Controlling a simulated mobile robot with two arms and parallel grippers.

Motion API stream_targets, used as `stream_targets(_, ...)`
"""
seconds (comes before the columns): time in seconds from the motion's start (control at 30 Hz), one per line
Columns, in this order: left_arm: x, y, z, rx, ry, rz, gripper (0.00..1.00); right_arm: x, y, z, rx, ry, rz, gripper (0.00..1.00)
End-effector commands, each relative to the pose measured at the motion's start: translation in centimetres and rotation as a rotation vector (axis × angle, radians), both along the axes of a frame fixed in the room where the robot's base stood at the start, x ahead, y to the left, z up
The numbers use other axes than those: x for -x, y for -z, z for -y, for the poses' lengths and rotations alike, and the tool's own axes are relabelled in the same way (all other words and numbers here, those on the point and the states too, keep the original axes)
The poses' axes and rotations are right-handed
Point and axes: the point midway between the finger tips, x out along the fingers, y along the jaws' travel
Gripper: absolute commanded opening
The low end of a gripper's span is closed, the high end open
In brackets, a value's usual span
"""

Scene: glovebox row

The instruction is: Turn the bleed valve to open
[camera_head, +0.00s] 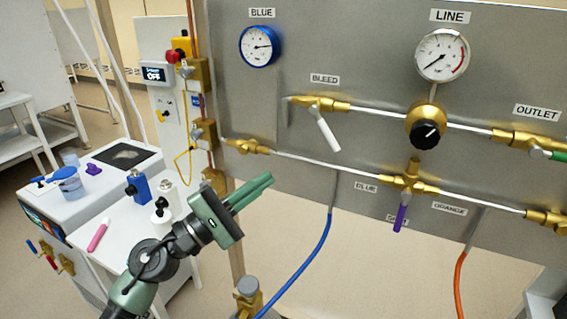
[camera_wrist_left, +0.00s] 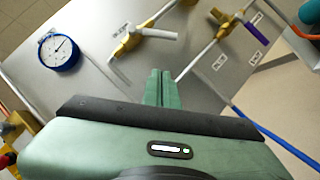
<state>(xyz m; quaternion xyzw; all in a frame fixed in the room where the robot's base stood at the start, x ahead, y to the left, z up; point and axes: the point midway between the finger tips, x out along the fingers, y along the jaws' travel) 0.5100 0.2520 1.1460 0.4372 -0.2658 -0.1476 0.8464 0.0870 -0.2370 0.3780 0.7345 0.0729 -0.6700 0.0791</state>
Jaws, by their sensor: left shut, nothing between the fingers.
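The bleed valve is a brass body (camera_head: 318,103) on the grey panel under the "BLEED" label. Its white lever (camera_head: 328,134) slants down and to the right. In the left wrist view the white lever (camera_wrist_left: 157,33) lies beyond my fingertips, apart from them. My left gripper (camera_head: 262,184) is green, shut and empty, below and to the left of the lever. It also shows in the left wrist view (camera_wrist_left: 161,75), with its fingers together. My right gripper is in neither view.
The panel also carries a blue-rimmed gauge (camera_head: 260,46), a LINE gauge (camera_head: 442,55), a black regulator knob (camera_head: 426,134) and a purple lever (camera_head: 400,218). A blue hose (camera_head: 310,258) and an orange hose (camera_head: 460,285) hang below. A white table (camera_head: 122,232) with small items stands at left.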

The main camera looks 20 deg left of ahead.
Motion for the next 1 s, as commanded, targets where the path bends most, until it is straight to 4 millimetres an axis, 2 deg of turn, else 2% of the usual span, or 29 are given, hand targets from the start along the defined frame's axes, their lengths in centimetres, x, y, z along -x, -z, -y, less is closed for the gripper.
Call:
stream_targets(0.03,-0.6,-0.9,0.3,0.003,0.001,0.002,0.00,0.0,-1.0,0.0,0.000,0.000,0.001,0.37)
stream_targets(0.43,-7.5,-3.8,4.4,0.010,0.001,0.000,0.00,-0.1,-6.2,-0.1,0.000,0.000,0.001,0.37)
stream_targets(0.5,-7.6,-4.4,5.3,0.010,0.002,-0.001,0.00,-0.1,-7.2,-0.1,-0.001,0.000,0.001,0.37)
stream_targets(0.7,-7.9,-5.3,7.0,0.010,0.001,-0.002,0.00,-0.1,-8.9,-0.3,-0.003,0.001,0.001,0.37)
stream_targets(1.0,-8.0,-5.3,7.6,0.009,0.000,-0.002,0.00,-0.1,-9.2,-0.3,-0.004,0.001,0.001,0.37)
